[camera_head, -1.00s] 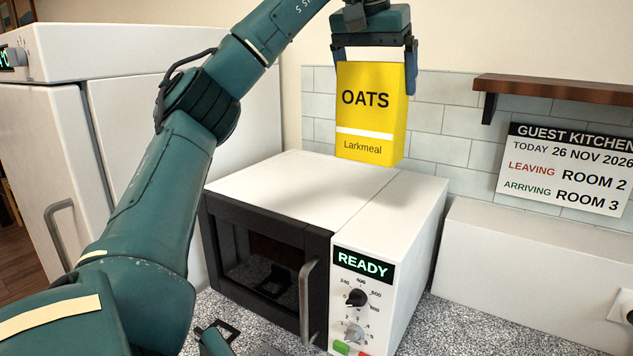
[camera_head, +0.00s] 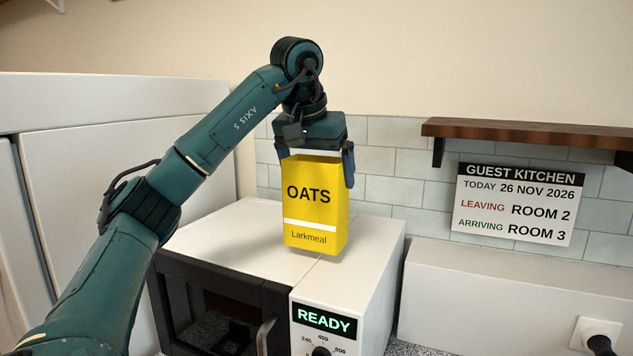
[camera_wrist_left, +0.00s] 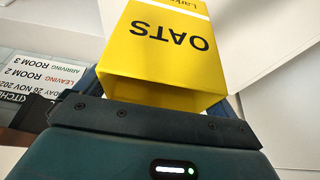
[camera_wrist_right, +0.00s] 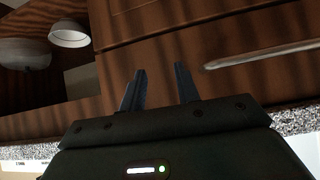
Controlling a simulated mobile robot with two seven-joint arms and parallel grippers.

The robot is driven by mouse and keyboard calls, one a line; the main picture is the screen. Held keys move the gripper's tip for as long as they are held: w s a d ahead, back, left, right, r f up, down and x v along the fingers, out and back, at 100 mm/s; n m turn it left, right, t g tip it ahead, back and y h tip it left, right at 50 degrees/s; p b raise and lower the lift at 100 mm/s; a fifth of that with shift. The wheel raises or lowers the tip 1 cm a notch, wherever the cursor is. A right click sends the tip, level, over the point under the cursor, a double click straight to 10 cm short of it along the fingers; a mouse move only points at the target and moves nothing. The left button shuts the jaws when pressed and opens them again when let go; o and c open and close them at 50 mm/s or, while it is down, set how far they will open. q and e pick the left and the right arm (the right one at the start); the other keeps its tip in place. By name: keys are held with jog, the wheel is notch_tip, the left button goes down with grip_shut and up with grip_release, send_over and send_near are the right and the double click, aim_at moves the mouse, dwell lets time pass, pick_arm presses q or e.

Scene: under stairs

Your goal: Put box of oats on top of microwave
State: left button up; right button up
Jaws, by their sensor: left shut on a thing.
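The yellow box of oats (camera_head: 312,212) is upright in the head view, its printed front facing me. My left gripper (camera_head: 316,164) is shut on its upper part from above, one finger at each side. The box also shows in the left wrist view (camera_wrist_left: 165,50). In the head view the box's bottom overlaps the right part of the white top of the microwave (camera_head: 228,228). I cannot tell whether it touches the top or hangs just above it. The microwave's display reads READY. My right gripper (camera_wrist_right: 160,88) is open and empty in the right wrist view.
A large white appliance (camera_head: 120,110) stands left of the microwave. A wooden shelf (camera_head: 530,133) and a kitchen sign (camera_head: 515,205) are on the tiled wall to the right. The microwave's left top is clear. My right gripper faces brown wooden cabinet fronts (camera_wrist_right: 230,50).

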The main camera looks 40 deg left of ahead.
pick_arm(q)
jog(key=shift+f, duration=1)
jog(key=shift+f, duration=0.1)
jog(key=o, duration=1)
jog(key=v, duration=1.2)
